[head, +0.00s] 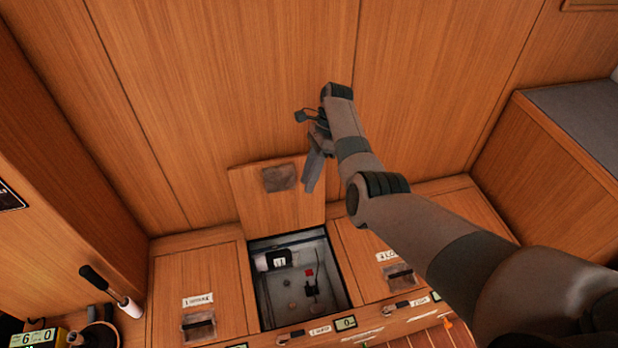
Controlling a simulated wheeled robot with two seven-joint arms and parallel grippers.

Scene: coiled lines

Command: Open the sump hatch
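The middle hatch lid (275,212) is raised and tilted back towards the wooden wall, with a grey recessed pull (280,178) near its top. Below it, the hatch opening (300,275) shows a grey well with a dark fitting, a small red part and other small items. A label (320,330) on its front edge is too small to read surely. My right gripper (313,178) is at the lid's upper right edge, fingers pointing down. Whether it touches the lid, and how far its fingers are apart, is unclear. My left gripper is out of view.
Closed hatches with grey pulls flank the opening, left (215,275) and right (372,250). A black-handled tool (110,290) and a yellow-green display device (38,338) are at lower left. A grey-topped wooden bench (585,120) stands at right.

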